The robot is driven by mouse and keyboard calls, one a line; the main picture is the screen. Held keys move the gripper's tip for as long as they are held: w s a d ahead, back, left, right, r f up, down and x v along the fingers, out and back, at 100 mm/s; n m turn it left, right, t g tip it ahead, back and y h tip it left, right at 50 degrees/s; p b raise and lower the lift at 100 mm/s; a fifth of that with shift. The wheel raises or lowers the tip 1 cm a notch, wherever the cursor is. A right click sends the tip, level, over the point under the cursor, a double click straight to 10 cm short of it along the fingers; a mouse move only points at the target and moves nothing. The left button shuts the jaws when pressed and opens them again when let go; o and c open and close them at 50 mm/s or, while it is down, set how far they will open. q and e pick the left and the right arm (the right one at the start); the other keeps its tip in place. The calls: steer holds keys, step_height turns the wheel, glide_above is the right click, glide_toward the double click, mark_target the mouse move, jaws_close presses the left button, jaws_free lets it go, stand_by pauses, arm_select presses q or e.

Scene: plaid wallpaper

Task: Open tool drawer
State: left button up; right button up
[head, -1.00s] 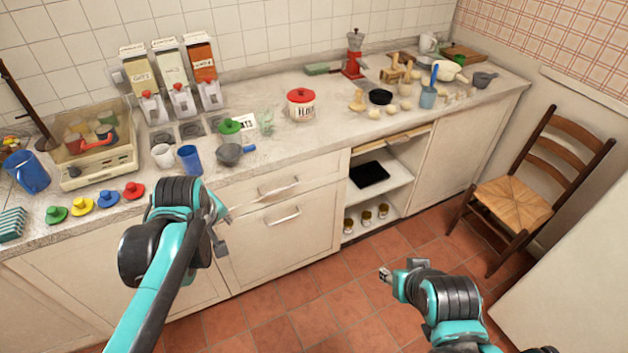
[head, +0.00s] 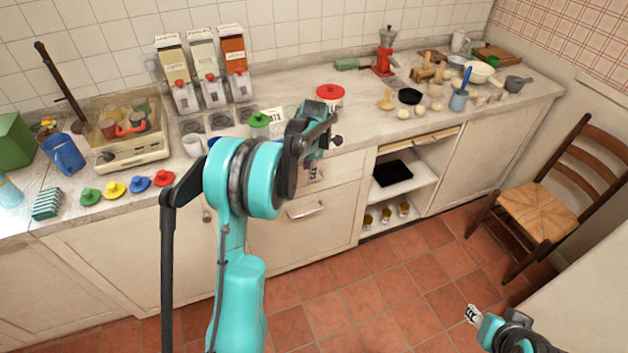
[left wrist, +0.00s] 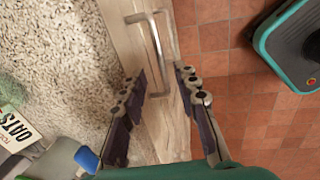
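The upper drawer (head: 346,166) is set in the cream cabinet under the counter and looks shut, its front partly hidden behind my left arm. Its metal bar handle (left wrist: 148,42) shows in the left wrist view, with one end reaching between my fingertips. My left gripper (left wrist: 160,88) is open, a finger on either side of that end, and I see no grip on it. In the head view my left gripper (head: 318,150) is in front of the upper drawer and hides its handle. A lower drawer handle (head: 305,209) is below. My right gripper (head: 471,313) is low at the right, away from the cabinet.
Open shelves (head: 405,195) are right of the drawers. A chair (head: 545,210) stands at the right. The tiled floor (head: 350,290) is clear.

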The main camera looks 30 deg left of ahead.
mark_target(308, 184)
arm_select(q)
steer(key=f, duration=0.2)
steer(key=f+b, duration=0.1)
steer(key=f, duration=0.1)
steer(key=a+f+b, duration=0.1)
steer(key=f, duration=0.1)
steer(key=shift+w+f, duration=0.2)
steer(key=shift+w, duration=0.2)
steer(key=shift+r, duration=0.1)
jaws_close()
